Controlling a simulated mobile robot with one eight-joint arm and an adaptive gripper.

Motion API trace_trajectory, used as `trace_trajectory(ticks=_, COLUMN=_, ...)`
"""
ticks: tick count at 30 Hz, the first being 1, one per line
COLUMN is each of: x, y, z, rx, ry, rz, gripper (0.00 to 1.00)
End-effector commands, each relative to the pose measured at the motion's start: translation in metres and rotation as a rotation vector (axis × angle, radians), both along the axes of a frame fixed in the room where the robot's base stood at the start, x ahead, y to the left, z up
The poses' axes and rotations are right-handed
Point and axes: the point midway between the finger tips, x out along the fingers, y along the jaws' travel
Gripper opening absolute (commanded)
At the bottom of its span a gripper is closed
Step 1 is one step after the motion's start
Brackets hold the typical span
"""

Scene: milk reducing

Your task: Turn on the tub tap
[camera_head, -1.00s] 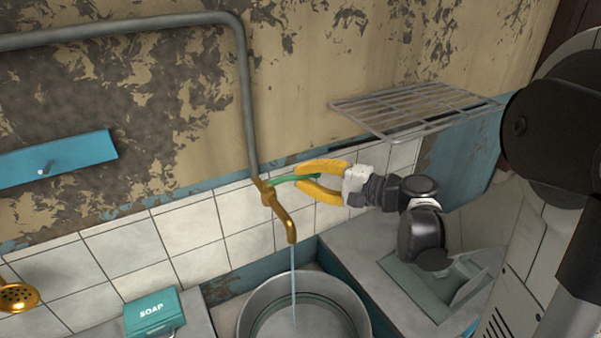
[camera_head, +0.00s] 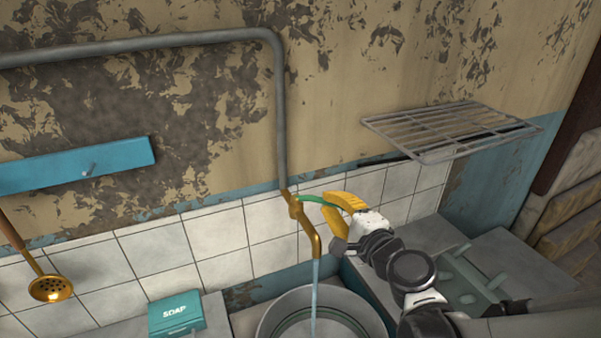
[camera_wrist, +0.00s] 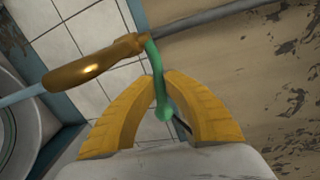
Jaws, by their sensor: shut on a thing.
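The brass tub tap (camera_head: 309,233) hangs from the grey pipe on the wall, its spout pointing down. Water (camera_head: 314,290) runs from the spout into the round metal tub (camera_head: 376,315). The tap's green handle (camera_head: 312,199) sticks out to the right of the brass body. My gripper (camera_head: 335,211), with yellow fingers, is shut on the outer part of this handle. In the wrist view, the handle (camera_wrist: 157,66) comes from the brass tap (camera_wrist: 92,66) and passes between my two fingers (camera_wrist: 168,98), its rounded end showing between them.
A wire rack (camera_head: 450,130) juts from the wall above and right of my gripper. A soap box (camera_head: 176,314) stands left of the tub, and a brass ladle (camera_head: 50,287) hangs further left. A grey counter (camera_head: 358,278) lies right of the tub.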

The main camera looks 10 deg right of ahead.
Motion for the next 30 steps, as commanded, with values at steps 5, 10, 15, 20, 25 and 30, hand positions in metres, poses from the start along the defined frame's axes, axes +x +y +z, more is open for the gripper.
trace_trajectory(ticks=5, x=0.001, y=0.000, z=0.001, rx=0.002, ry=0.000, rz=-0.002, gripper=0.00)
trace_trajectory(ticks=10, x=0.001, y=0.000, z=0.001, rx=0.002, ry=0.000, rz=-0.001, gripper=0.00)
trace_trajectory(ticks=15, x=0.001, y=0.000, z=0.000, rx=0.002, ry=0.000, rz=-0.001, gripper=0.35)
trace_trajectory(ticks=20, x=0.000, y=0.000, z=0.000, rx=0.001, ry=0.000, rz=-0.001, gripper=0.35)
trace_trajectory(ticks=25, x=-0.006, y=-0.002, z=0.001, rx=0.001, ry=0.000, rz=-0.002, gripper=0.35)
trace_trajectory(ticks=30, x=-0.029, y=-0.007, z=0.004, rx=0.001, ry=0.000, rz=-0.004, gripper=0.35)
